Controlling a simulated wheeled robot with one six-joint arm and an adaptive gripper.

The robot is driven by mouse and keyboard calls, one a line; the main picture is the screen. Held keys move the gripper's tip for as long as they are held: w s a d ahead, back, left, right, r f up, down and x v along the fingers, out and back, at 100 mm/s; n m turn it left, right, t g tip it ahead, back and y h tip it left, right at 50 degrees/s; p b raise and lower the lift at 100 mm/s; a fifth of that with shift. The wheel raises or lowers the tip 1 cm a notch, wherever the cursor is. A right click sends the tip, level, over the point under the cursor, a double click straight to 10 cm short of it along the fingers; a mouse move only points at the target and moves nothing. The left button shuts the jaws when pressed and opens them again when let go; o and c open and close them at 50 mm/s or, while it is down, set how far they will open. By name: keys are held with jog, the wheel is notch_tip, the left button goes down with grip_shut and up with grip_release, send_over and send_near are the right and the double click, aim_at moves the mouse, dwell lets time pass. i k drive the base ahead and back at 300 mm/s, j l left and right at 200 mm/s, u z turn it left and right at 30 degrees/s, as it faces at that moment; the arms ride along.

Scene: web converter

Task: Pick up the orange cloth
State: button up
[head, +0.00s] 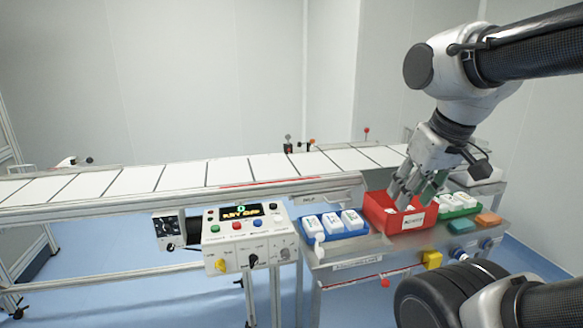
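The orange cloth (488,219) is a small flat folded block on the steel shelf at the right, just right of a similar green block (459,224). My gripper (412,196) points down over the red bin (381,220), to the left of the orange cloth and apart from it. Its fingertips are at or just inside the bin's opening. The fingers partly overlap the bin's contents, so I cannot tell how far apart they are or whether anything is between them.
A green tray (443,212) with white items is behind the cloths. A control box (246,240) and the conveyor (200,175) lie to the left. Yellow and blue knobs line the shelf's front.

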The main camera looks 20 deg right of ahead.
aim_at(489, 219)
jog(key=z, duration=1.7)
jog(key=u, duration=2.9)
jog(key=z, duration=2.85)
